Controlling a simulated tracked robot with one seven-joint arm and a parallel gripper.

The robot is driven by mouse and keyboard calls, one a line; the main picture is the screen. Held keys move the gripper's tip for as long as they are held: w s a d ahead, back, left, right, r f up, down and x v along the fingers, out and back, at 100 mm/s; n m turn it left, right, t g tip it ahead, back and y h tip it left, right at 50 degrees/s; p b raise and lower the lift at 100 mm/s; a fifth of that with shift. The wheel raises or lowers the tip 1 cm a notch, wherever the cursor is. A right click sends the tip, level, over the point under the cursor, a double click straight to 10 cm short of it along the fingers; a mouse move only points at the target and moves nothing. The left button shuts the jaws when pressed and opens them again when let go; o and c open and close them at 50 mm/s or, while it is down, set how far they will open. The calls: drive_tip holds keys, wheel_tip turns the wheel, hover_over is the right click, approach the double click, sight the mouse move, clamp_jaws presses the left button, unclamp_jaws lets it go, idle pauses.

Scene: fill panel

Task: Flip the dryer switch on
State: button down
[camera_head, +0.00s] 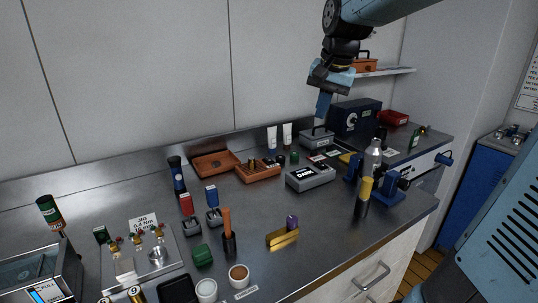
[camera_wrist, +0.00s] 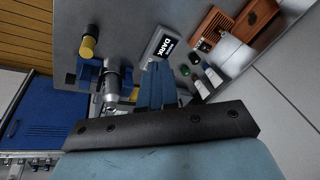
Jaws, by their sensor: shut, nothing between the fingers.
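My gripper (camera_head: 322,104) hangs in the air above the back right of the bench, fingers pointing down. Its two blue fingers (camera_wrist: 158,84) are together and empty, apart from everything on the bench. I cannot make out the dryer switch in either view. A dark blue box (camera_head: 349,118) with a round white mark stands at the back right and could be the dryer, but no label tells. A valve panel (camera_head: 145,268) with several small fittings lies at the front left; no dryer switch is readable on it.
Brown trays (camera_head: 215,164) lie behind. A shelf (camera_head: 385,72) juts from the wall near my arm.

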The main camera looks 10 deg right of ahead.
drive_tip(key=w+a+f+m+g, duration=0.1)
drive_tip(key=w+a+f+m, duration=0.1)
drive_tip(key=w, duration=0.5)
drive_tip(key=w+a+f+m+g, duration=0.1)
drive_tip(key=w+m, duration=0.1)
drive_tip(key=w, duration=0.6)
drive_tip(key=m+g+h, duration=0.1)
drive_tip(key=m, duration=0.3)
hover_over(269, 160)
wheel_tip(269, 160, down, 9)
wheel_tip(269, 160, down, 14)
drive_tip(key=shift+r, duration=0.1)
